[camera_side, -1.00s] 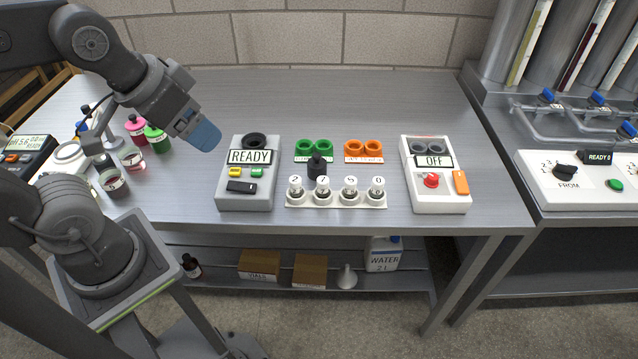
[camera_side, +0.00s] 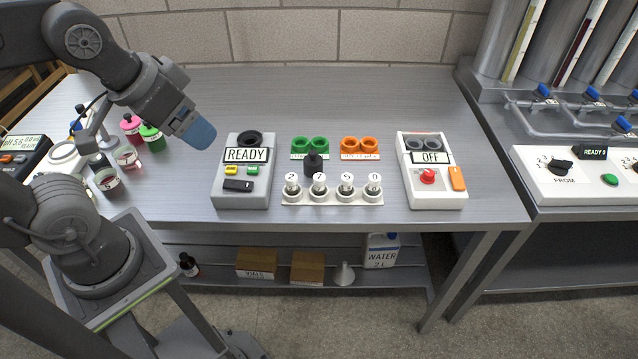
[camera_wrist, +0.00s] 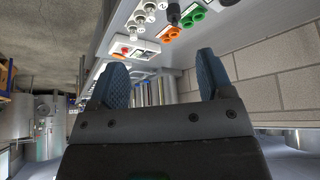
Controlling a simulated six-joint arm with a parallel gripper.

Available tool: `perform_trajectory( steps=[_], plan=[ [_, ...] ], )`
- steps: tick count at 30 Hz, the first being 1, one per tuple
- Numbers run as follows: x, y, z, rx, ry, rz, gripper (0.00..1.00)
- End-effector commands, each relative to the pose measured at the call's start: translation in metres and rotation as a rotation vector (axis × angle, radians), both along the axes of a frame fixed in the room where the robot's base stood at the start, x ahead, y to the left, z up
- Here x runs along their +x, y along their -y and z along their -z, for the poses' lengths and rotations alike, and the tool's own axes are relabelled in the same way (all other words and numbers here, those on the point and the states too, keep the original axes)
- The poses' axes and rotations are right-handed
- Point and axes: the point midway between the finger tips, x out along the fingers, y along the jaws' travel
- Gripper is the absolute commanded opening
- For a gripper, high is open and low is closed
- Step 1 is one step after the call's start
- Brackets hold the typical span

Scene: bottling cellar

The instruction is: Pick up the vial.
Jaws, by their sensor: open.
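Several small vials with white numbered caps, one of them at the rack's left end (camera_side: 291,186), stand upright in a white rack (camera_side: 330,199) at the front middle of the bench. They also show at the top of the wrist view, one of them (camera_wrist: 149,7) near the edge. I cannot tell which vial the task means. My gripper (camera_side: 198,134) is above the bench, left of the rack and well apart from it. In the wrist view its two blue fingers are spread with nothing between them (camera_wrist: 162,76).
A grey READY device (camera_side: 258,200) stands between my gripper and the rack. A black-topped item (camera_side: 313,163), green holders (camera_side: 310,155) and orange holders (camera_side: 360,155) are behind the rack. A white OFF box (camera_side: 440,200) is to its right. Pink and green bottles (camera_side: 151,138) are at left.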

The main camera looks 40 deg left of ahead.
Motion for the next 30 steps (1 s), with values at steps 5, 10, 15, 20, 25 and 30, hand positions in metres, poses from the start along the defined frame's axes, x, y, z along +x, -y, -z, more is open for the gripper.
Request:
perform_trajectory(
  steps=[5, 10, 15, 20, 25, 30],
  plan=[
    [0.000, 0.000, 0.000, 0.000, 0.000, 0.000, 0.58],
    [0.000, 0.000, 0.000, 0.000, 0.000, 0.000, 0.58],
    [0.012, 0.001, -0.003, -0.037, -0.028, -0.067, 0.58],
    [0.050, 0.005, -0.004, -0.144, -0.115, -0.292, 0.58],
    [0.104, 0.013, 0.007, -0.257, -0.218, -0.614, 0.58],
    [0.158, 0.023, 0.037, -0.331, -0.307, -0.951, 0.58]
  ],
)
